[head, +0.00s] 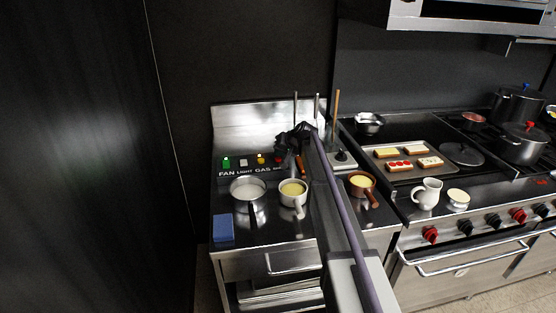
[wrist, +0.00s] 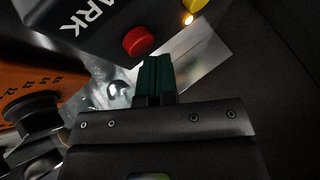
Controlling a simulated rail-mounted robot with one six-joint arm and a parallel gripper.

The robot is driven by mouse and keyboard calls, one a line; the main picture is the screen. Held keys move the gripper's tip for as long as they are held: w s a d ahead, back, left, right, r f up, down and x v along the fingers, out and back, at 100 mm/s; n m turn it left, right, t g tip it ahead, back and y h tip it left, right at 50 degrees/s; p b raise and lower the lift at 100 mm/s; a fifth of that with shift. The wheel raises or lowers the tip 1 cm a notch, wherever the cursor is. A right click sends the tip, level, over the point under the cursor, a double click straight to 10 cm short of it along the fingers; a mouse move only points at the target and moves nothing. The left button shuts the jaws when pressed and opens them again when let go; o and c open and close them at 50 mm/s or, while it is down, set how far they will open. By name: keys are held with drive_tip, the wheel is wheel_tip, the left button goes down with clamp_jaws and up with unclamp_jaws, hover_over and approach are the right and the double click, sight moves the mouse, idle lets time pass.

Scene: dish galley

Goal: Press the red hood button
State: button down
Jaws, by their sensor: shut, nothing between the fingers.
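The red button (wrist: 137,41) is round and sits on a dark panel beside white lettering ending in "ARK" in the wrist view. My gripper (wrist: 155,60) is shut and empty, its green fingertips side by side just below and right of the red button. I cannot tell whether they touch it. In the head view my gripper (head: 283,150) is at the right part of the button panel (head: 236,173) and partly hides the red button there.
Below the panel stand a steel pot (head: 247,194) and a white pan (head: 293,194). A brown pan (head: 362,184) is to the right and a blue block (head: 223,228) at front left. An orange object (wrist: 38,70) lies close to my gripper.

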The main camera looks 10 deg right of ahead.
sight(279, 158)
drive_tip(key=shift+f+b, duration=0.45)
drive_tip(key=shift+b, duration=0.05)
idle(0.3)
idle(0.4)
drive_tip(key=shift+r+p, duration=0.9)
drive_tip(key=shift+p, duration=0.05)
wheel_tip(279, 158, up, 5)
drive_tip(key=p, duration=0.5)
drive_tip(key=shift+r, duration=0.1)
drive_tip(key=shift+f, duration=0.2)
